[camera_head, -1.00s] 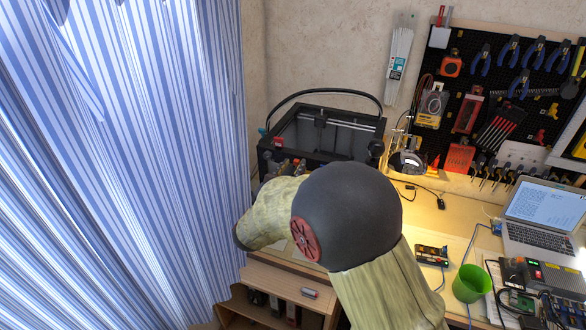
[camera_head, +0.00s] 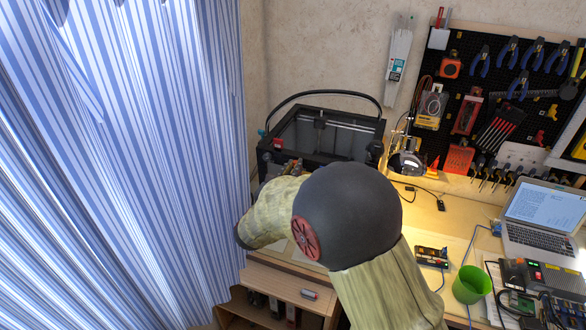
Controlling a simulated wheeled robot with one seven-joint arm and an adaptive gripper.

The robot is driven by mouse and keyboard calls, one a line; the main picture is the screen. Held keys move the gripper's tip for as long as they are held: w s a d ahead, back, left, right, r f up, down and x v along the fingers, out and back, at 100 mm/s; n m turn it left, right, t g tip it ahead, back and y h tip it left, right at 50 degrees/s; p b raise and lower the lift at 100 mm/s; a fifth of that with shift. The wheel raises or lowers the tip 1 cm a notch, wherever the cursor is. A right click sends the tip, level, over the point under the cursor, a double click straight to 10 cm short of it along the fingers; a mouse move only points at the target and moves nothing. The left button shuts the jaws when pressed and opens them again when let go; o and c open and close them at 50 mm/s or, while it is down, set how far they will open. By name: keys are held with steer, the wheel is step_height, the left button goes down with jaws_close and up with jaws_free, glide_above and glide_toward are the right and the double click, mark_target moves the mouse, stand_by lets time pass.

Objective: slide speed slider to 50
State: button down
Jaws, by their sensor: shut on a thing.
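A black 3D printer (camera_head: 325,138) with an open frame and a clear top stands at the back left of the bench. My arm crosses the middle of the view and reaches to the printer's front left.
A striped curtain (camera_head: 130,150) hangs close on the left. A soldering stand (camera_head: 406,160), a green cup (camera_head: 471,284) and a laptop (camera_head: 545,222) are on the bench to the right. A wooden drawer unit (camera_head: 285,283) is below. A tool pegboard (camera_head: 490,100) is behind.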

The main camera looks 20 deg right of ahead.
stand_by(0.6)
steer(key=shift+w+a, duration=0.8)
steer(key=shift+a, duration=0.3)
steer(key=shift+s+d+r, duration=0.1)
steer(key=c, duration=1.8)
jaws_free()
steer(key=v, duration=1.2)
